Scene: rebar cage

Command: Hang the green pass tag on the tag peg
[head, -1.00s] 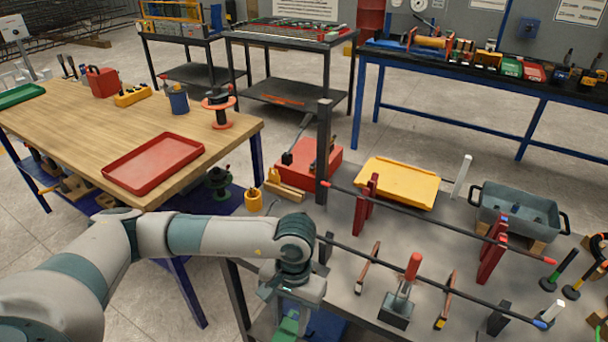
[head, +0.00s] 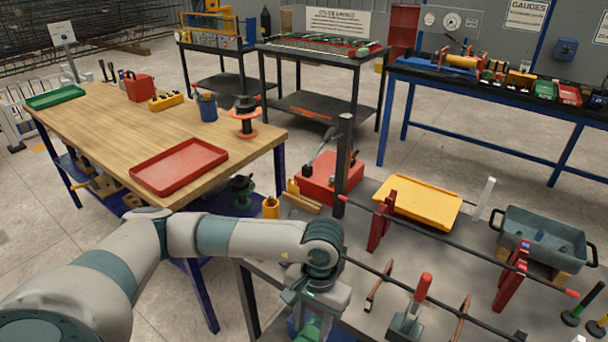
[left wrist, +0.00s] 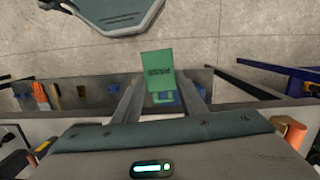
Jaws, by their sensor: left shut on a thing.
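The green pass tag (left wrist: 157,70) is in the left wrist view, between the fingers of my left gripper (left wrist: 160,97). The gripper is shut on its lower part and the tag's flat face with dark print shows beyond the fingertips. In the head view the tag (head: 309,330) shows only as a green patch at the bottom edge under my left wrist, beside the near left corner of the grey worktable (head: 362,318). I cannot make out the tag peg in either view. My right gripper is not in view.
A dark upright post (head: 343,165) stands on the grey table. A wooden bench with a red tray (head: 178,167) stands left.

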